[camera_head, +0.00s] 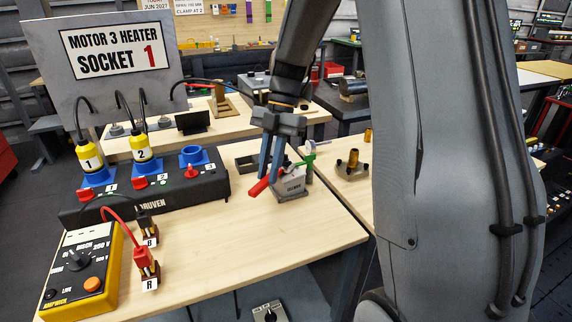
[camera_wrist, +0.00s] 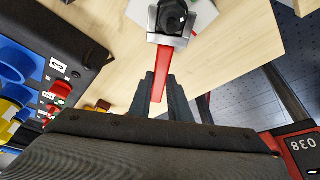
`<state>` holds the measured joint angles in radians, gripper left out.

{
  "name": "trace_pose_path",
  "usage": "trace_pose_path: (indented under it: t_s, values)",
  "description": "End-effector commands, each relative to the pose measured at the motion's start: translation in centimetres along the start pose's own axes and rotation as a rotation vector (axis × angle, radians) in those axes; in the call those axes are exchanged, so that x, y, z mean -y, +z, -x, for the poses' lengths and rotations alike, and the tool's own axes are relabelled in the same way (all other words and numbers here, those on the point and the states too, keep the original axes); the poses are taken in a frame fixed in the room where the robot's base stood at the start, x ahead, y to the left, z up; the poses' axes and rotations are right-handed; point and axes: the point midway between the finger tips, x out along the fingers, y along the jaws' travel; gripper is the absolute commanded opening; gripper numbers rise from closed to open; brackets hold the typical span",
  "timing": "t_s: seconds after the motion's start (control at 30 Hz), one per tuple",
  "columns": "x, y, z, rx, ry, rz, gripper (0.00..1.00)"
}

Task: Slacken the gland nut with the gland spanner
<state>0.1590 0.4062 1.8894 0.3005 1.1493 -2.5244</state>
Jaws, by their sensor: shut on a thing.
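The gland spanner (camera_head: 259,187) has a long red handle, also seen in the wrist view (camera_wrist: 165,68). My gripper (camera_head: 271,178) points down from above and is shut on this handle; in the wrist view its two dark fingers (camera_wrist: 162,88) lie on either side of the red bar. The spanner's grey head (camera_wrist: 168,40) sits against a dark round fitting (camera_wrist: 173,17), which I take to be the gland, at the top of the wrist view. In the head view the fitting is mostly hidden behind my fingers, above a grey block (camera_head: 291,187). The nut itself is not clear.
A black socket box (camera_head: 140,197) with blue sockets stands left of the gripper. A yellow tester (camera_head: 80,270) and red and black probes stand at the front left. A green-handled part (camera_head: 309,159) is close on the right. The bench front (camera_head: 240,240) is clear.

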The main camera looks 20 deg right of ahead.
Motion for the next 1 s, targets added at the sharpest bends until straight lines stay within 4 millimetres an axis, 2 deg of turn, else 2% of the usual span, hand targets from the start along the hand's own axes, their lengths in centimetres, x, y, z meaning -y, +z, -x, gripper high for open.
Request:
trace_pose_path:
  t_s: [1.0]
  values:
    - [-0.1,-3.0,-1.1,0.000,0.000,0.001,0.00]
